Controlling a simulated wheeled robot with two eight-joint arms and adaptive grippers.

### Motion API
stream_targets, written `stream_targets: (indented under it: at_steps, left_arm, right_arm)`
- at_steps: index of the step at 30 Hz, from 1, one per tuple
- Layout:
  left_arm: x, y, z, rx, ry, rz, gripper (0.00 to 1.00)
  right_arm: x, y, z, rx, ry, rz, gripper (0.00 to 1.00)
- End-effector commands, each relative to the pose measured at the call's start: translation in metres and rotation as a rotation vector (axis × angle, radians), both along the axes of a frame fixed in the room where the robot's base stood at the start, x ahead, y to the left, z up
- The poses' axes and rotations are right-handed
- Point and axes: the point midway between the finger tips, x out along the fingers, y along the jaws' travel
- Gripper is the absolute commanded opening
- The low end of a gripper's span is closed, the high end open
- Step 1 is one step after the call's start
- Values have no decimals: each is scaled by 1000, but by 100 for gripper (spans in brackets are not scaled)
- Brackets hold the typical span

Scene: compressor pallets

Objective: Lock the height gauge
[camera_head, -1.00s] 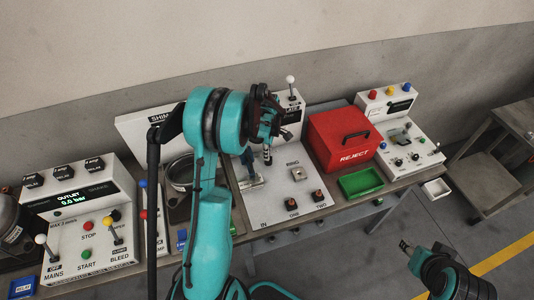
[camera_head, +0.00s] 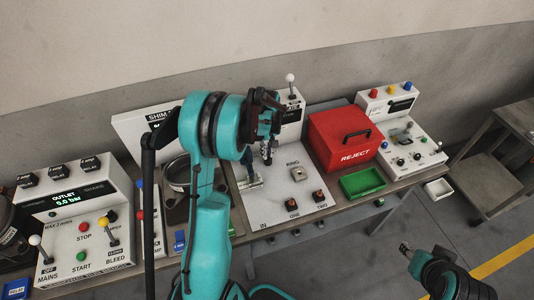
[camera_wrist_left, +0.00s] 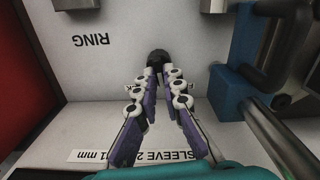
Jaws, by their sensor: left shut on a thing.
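The height gauge, a blue body on a bright metal post and base (camera_head: 250,181), stands on the white panel at the left of the left gripper in the head view. In the left wrist view its blue body (camera_wrist_left: 228,92) and round metal bar fill the right side. My left gripper (camera_wrist_left: 154,74) points down beside it, fingers shut on a small black knob (camera_wrist_left: 158,57). In the head view the left gripper (camera_head: 267,158) partly hides the gauge. My right gripper (camera_head: 405,249) hangs at the lower right, away from the bench; its jaw opening is unclear.
The red REJECT box (camera_head: 344,137) and green tray (camera_head: 362,183) stand right of the panel. A white-knobbed lever (camera_head: 290,79) rises behind. My left arm hides part of the bench.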

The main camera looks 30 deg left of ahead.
Motion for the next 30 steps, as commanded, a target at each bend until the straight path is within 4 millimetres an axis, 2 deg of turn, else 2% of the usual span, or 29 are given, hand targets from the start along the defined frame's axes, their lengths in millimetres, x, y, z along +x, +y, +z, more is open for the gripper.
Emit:
stream_targets:
  at_steps: [30]
  left_arm:
    - [3, -4, 0, 1, -1, -947, 0]
  right_arm:
    - [0, 0, -13, 0, 0, 0, 40]
